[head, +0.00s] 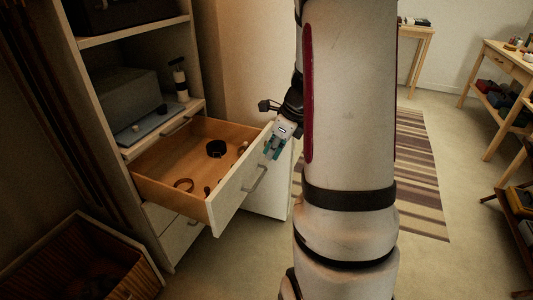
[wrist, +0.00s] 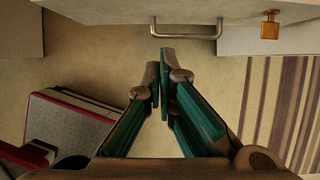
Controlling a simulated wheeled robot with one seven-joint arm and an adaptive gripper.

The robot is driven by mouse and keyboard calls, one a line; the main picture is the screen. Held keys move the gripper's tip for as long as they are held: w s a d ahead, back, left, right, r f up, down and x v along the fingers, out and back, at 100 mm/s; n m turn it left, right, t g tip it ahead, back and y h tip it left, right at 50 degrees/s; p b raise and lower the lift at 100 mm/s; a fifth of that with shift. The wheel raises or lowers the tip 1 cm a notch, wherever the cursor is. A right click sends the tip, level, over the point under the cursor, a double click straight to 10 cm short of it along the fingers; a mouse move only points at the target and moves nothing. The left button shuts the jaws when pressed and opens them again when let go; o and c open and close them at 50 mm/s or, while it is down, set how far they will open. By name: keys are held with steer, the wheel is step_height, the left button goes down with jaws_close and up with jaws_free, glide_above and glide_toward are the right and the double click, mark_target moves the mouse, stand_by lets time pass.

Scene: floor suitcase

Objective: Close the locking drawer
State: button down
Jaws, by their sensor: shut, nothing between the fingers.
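The drawer (head: 225,203) stands well pulled out of the cabinet, with its wooden inside showing. Its pale front carries a metal bar handle (head: 258,178); the handle also shows at the top of the wrist view (wrist: 186,35). A small brass lock piece (wrist: 270,25) is on the front, to the right of the handle in the wrist view. My gripper (head: 272,150) is by the outer side of the drawer front, near its far upper corner. In the wrist view my gripper (wrist: 160,72) is shut and empty, its fingertips just below the handle; contact cannot be told.
A dark round item (head: 216,148) and several rings lie in the drawer. The cabinet (head: 150,28) holds a grey box (head: 115,100) above it. An open chest (head: 90,240) stands at lower left. A striped rug (head: 422,170) lies on clear floor at right.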

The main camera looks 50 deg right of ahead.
steer(key=w+a+f+b, duration=0.2)
steer(key=w+f+b, duration=0.1)
steer(key=w+f, duration=0.3)
steer(key=shift+b, duration=0.3)
steer(key=shift+f, duration=0.1)
steer(key=shift+w+a, duration=0.1)
steer(key=shift+w, duration=0.05)
